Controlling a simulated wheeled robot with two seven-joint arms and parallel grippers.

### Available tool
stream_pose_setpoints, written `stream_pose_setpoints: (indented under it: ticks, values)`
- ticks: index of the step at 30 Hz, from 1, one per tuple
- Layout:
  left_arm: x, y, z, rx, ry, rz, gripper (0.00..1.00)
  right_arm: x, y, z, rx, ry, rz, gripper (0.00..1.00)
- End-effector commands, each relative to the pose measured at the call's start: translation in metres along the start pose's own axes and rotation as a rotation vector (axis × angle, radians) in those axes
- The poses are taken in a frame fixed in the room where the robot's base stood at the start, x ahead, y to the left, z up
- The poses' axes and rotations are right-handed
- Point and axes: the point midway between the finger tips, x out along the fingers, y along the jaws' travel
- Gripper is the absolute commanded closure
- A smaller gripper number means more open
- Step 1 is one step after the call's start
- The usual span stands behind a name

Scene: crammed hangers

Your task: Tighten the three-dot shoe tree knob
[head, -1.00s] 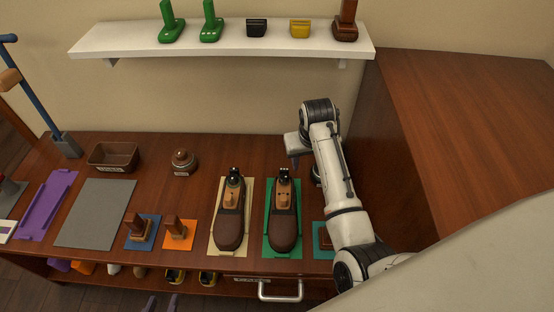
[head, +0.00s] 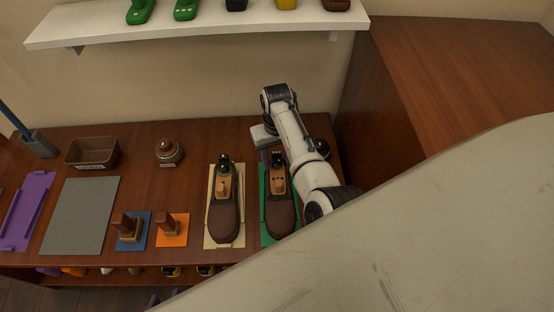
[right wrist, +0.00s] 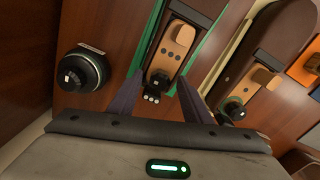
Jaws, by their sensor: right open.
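The shoe tree on the green mat (head: 266,222) is a brown shoe form (head: 281,215) with a tan wooden piece and a black knob at its back end. In the head view my right gripper (head: 264,148) is beside the knob, partly hidden by my arm. Of my left gripper, only a faint dark finger tip may show at the bottom edge.
A second shoe tree (head: 225,215) with a black knob (head: 224,160) stands close to the left on a cream mat. A round black labelled object (right wrist: 82,70) is on the other side. A brown bin (head: 91,151), wooden blocks and a wall shelf (head: 200,32) are further off.

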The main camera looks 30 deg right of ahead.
Motion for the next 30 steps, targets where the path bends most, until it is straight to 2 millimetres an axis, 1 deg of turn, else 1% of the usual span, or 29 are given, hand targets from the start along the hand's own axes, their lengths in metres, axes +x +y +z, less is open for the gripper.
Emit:
stream_pose_setpoints:
  ticks: [3, 9, 10, 17, 25, 30]
  values:
    - [0.0007, 0.0002, 0.0004, 0.001, 0.0, 0.0, 0.69, 0.0039, 0.0002, -0.0005, 0.001, 0.002, 0.0, 0.56]
    - [0.0005, 0.0005, 0.0001, 0.002, 0.0, 0.001, 0.69, 0.0038, 0.0002, -0.0004, 0.001, 0.002, 0.0, 0.56]
    - [0.0005, 0.0005, 0.0, 0.002, 0.0, 0.001, 0.69, 0.0038, 0.0002, -0.0004, 0.001, 0.002, 0.0, 0.57]
    - [0.0006, 0.0007, -0.0003, 0.002, 0.001, 0.001, 0.69, 0.0037, 0.0001, -0.0003, 0.001, 0.001, 0.0, 0.96]
    - [-0.002, 0.0009, -0.0035, 0.001, 0.003, 0.001, 0.69, 0.0026, 0.0, -0.0001, 0.028, 0.0, 0.0, 0.97]
    - [-0.0072, 0.0009, -0.0092, -0.002, 0.008, 0.0, 0.69, 0.0013, 0.0001, -0.0001, 0.105, 0.0, 0.0, 0.97]
